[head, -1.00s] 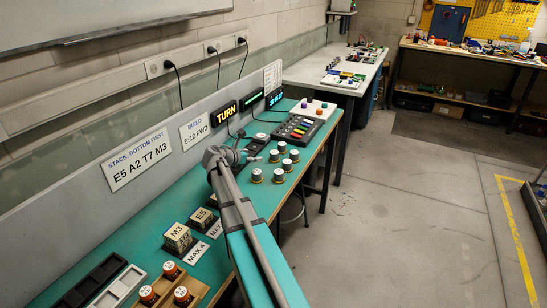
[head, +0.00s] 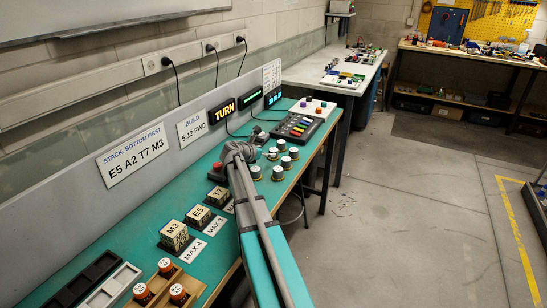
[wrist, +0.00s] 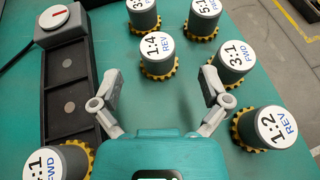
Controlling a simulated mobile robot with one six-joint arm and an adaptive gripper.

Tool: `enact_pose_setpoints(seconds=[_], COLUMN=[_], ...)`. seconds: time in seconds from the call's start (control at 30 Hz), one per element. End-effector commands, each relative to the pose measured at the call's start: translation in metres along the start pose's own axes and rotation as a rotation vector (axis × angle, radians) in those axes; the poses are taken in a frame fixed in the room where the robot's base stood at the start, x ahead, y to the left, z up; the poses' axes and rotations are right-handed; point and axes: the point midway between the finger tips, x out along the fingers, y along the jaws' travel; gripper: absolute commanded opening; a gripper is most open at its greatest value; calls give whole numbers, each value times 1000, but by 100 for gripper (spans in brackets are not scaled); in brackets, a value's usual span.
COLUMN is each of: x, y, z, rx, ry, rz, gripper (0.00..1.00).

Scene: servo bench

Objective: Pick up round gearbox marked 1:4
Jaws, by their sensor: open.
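The round gearbox marked 1:4 REV (wrist: 158,57) stands upright on the bench in the wrist view. It is a grey cylinder with a white top and a yellow toothed base. My gripper (wrist: 164,90) is open and empty, its two fingers spread left and right. The 1:4 gearbox lies ahead of the gap between the fingers, apart from both.
Close by stand gearboxes marked 3:1 FWD (wrist: 235,62), 1:2 REV (wrist: 270,128), 5:1 (wrist: 203,19) and one at lower left (wrist: 60,162). A dark tray (wrist: 68,100) with a red-marked round part (wrist: 58,22) lies left. Stacked-block labels and blocks (head: 174,236) stand nearer.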

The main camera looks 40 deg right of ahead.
Motion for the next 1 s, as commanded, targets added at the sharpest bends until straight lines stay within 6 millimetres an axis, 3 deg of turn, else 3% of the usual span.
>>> enact_pose_setpoints(seconds=[0.37,0.8,1.0], x=[4,48,52], y=[1,4,3], z=[-1,-3,-2], rx=[0,0,0], ry=[0,0,0], rz=[0,-1,0], gripper=[96,96,96])
